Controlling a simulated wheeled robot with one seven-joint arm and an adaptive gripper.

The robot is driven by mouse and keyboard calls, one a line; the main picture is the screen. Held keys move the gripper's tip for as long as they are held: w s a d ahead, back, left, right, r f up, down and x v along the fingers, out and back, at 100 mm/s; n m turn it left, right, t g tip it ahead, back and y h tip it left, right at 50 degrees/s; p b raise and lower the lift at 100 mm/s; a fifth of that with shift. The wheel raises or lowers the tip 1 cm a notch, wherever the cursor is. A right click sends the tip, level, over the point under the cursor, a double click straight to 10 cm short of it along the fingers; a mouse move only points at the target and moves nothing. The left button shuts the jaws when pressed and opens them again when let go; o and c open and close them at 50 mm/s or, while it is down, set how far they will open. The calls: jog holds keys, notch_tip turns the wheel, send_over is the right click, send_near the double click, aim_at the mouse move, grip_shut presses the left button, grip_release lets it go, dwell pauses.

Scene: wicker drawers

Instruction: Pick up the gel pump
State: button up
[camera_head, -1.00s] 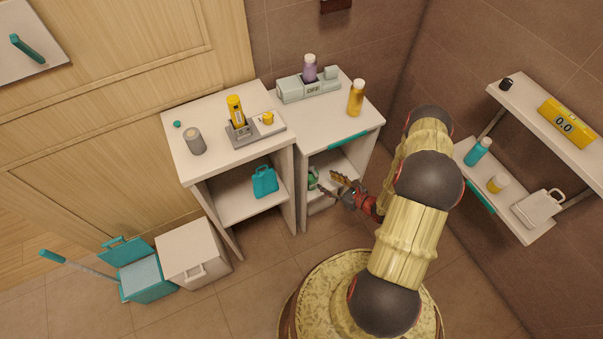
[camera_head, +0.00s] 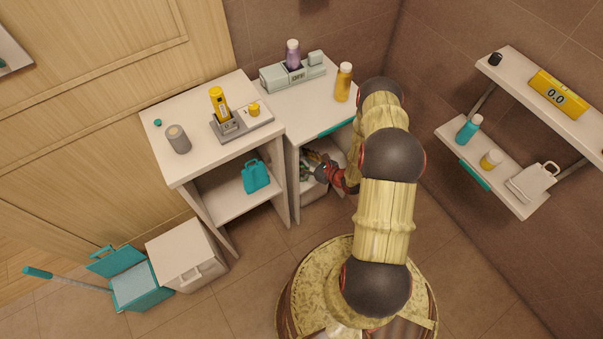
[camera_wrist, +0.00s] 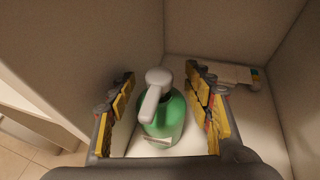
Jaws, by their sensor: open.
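The gel pump (camera_wrist: 164,120) is a green bottle with a grey-white pump head. In the wrist view it stands upright inside a white compartment, between the two spread fingers of my gripper (camera_wrist: 163,105). The fingers are open, one on each side, and I see a gap on both sides of the bottle. In the head view my gripper (camera_head: 318,168) reaches into the open compartment of the right cabinet (camera_head: 327,133). There the pump is mostly hidden by the gripper and the cabinet; only a little green shows.
The compartment walls (camera_wrist: 215,30) stand close on both sides. A small pale item (camera_wrist: 228,74) lies at the back right. Above, the cabinet top holds a yellow bottle (camera_head: 343,83) and a scale-like device (camera_head: 285,76). A teal bag (camera_head: 256,177) sits in the left cabinet.

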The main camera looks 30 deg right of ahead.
jog(key=c, duration=0.3)
jog(key=c, duration=0.9)
jog(key=shift+s, duration=0.1)
grip_shut()
jog(key=shift+a+f, duration=0.1)
